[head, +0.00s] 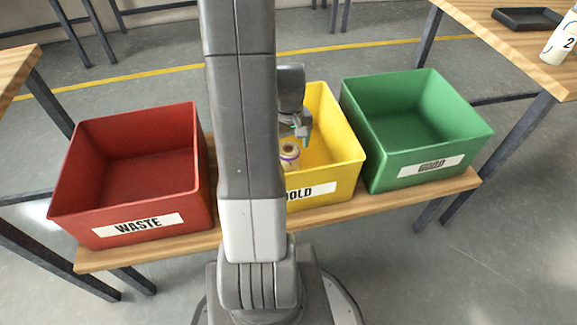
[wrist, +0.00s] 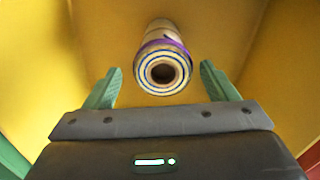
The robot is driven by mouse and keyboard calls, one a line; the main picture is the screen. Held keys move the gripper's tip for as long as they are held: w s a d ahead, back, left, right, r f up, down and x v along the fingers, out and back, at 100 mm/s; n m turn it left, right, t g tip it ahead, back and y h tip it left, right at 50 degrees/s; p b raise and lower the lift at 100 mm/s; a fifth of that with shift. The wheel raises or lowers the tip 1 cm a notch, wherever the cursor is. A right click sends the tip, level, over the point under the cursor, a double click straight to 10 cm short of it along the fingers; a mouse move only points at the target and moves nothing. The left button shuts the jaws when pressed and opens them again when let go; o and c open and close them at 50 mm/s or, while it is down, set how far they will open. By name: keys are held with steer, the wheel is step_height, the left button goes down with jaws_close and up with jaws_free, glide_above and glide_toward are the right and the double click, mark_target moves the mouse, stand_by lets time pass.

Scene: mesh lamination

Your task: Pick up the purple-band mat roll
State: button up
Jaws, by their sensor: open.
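The purple-band mat roll (wrist: 163,70) lies inside the yellow bin, its ringed end with a dark core hole facing the wrist camera and a purple band just behind that end. In the head view the roll (head: 289,154) shows only partly beside my arm. My gripper (wrist: 158,82) is open, with one green finger on each side of the roll's near end and gaps visible on both sides. In the head view my gripper (head: 304,128) is over the yellow bin. The yellow bin (head: 342,150) is partly hidden behind my arm.
A red bin labelled WASTE (head: 138,226) stands to the left and a green bin (head: 432,166) to the right, both looking empty. The bins stand on a wooden bench (head: 400,205). A table at the upper right holds a black tray (head: 527,18) and a white roll (head: 560,42).

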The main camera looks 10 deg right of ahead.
mark_target(288, 165)
steer(key=f+b, duration=0.1)
steer(key=f, duration=0.3)
steer(key=shift+w+a+f+b, duration=0.1)
steer(key=shift+a+f+b, duration=0.1)
steer(key=shift+f+b, duration=0.15)
steer(key=shift+r, duration=0.1)
steer(key=c, duration=1.2)
